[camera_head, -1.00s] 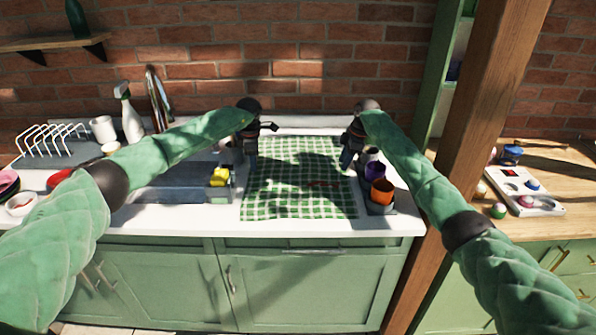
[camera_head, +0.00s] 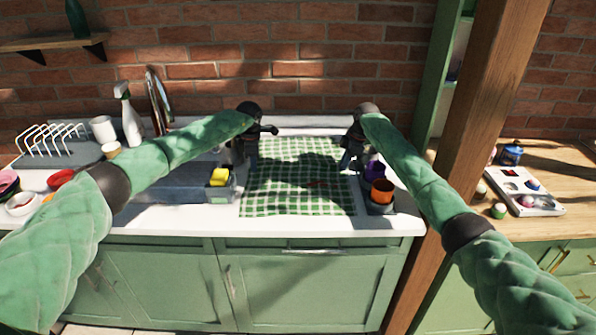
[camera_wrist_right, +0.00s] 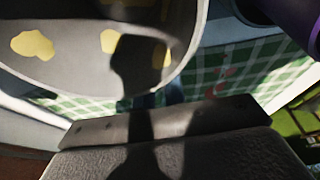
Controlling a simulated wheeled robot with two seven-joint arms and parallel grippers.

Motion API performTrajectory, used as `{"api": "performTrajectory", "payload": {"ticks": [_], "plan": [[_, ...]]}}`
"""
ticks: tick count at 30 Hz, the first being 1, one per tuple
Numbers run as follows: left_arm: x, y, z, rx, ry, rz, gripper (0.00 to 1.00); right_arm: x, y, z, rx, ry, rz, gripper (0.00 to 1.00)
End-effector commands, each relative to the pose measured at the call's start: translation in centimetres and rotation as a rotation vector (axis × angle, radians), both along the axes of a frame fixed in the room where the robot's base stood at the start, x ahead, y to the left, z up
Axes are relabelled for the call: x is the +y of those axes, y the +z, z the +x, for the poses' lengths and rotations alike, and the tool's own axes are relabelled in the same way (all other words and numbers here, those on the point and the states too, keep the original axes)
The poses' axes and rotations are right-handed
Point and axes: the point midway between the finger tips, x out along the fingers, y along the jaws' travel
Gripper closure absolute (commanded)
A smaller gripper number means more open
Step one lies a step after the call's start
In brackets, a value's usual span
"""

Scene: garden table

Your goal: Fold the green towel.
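The green and white checked towel (camera_head: 297,195) lies spread flat on the white counter in the head view, with a small red mark near its middle. Its near edge lies close to the counter's front. My left gripper (camera_head: 249,166) points down at the towel's far left corner. My right gripper (camera_head: 346,165) points down at its far right side. Both sets of fingers are small and dark, so I cannot tell whether they hold cloth. The right wrist view shows part of the towel (camera_wrist_right: 215,85) behind a close grey object with yellow patches (camera_wrist_right: 75,45).
Orange (camera_head: 382,190) and purple (camera_head: 375,170) cups stand close to the towel's right edge. A yellow sponge (camera_head: 219,177) sits by the sink at its left. A spray bottle (camera_head: 130,118), white cup (camera_head: 102,129) and dish rack (camera_head: 52,145) stand further left.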

Motion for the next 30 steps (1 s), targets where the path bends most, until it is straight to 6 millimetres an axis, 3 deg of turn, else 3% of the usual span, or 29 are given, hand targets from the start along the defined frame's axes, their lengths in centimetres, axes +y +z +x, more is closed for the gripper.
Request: {"api": "performTrajectory", "payload": {"ticks": [3, 17, 30], "plan": [[0.0, -0.1, 0.0, 0.001, 0.000, 0.001, 1.00, 0.0, 0.0, 0.0, 0.000, 0.000, 0.000, 1.00], [0.0, 0.0, 0.0, 0.001, 0.000, 0.001, 1.00, 0.0, 0.1, 0.0, 0.000, 0.000, 0.000, 1.00], [0.0, 2.6, 0.0, 0.000, 0.000, 0.000, 1.00, 0.0, 2.6, 0.0, 0.000, 0.000, 0.000, 1.00]]}}
